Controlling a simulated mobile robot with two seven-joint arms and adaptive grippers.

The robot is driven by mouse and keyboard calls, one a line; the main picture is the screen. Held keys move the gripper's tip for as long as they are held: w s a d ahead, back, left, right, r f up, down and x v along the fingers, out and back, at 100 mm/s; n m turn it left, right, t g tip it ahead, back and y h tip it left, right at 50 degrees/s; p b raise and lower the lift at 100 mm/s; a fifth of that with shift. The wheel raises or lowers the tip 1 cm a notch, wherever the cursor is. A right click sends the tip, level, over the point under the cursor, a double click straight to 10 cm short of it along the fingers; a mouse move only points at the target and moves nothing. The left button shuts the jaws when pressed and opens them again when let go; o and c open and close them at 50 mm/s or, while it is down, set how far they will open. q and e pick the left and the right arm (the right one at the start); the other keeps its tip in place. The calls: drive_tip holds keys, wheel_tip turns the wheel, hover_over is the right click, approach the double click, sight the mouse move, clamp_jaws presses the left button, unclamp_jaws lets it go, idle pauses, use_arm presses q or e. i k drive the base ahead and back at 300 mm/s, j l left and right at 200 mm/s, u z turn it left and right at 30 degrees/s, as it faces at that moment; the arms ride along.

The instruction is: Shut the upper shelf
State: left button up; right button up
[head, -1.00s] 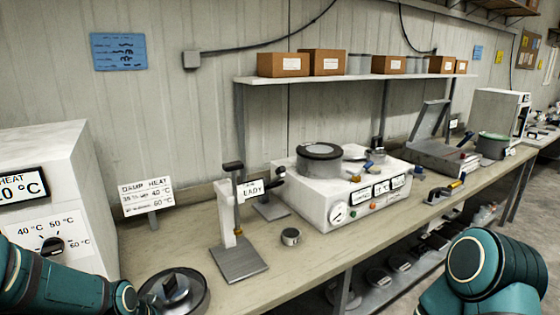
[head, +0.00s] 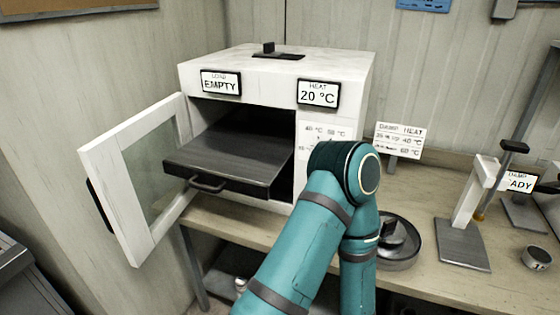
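A white oven (head: 275,70) stands on the bench with its glass door (head: 150,175) swung wide open to the left. A dark flat shelf (head: 232,158) with a front handle (head: 208,185) sticks out of the oven's opening. Its top looks bare. I see only this one shelf; the space below it is dark. One teal arm of mine rises from the bottom centre, in front of the oven's lower right. Its gripper does not show. My other gripper is not in view either.
Displays on the oven read EMPTY (head: 221,84) and 20 °C (head: 318,94). A round pan (head: 408,262) sits right of my arm. A white stand (head: 470,200) and a small cup (head: 538,257) are further right on the bench (head: 425,190).

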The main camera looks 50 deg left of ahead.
sight(243, 159)
drive_tip(key=u, duration=2.3)
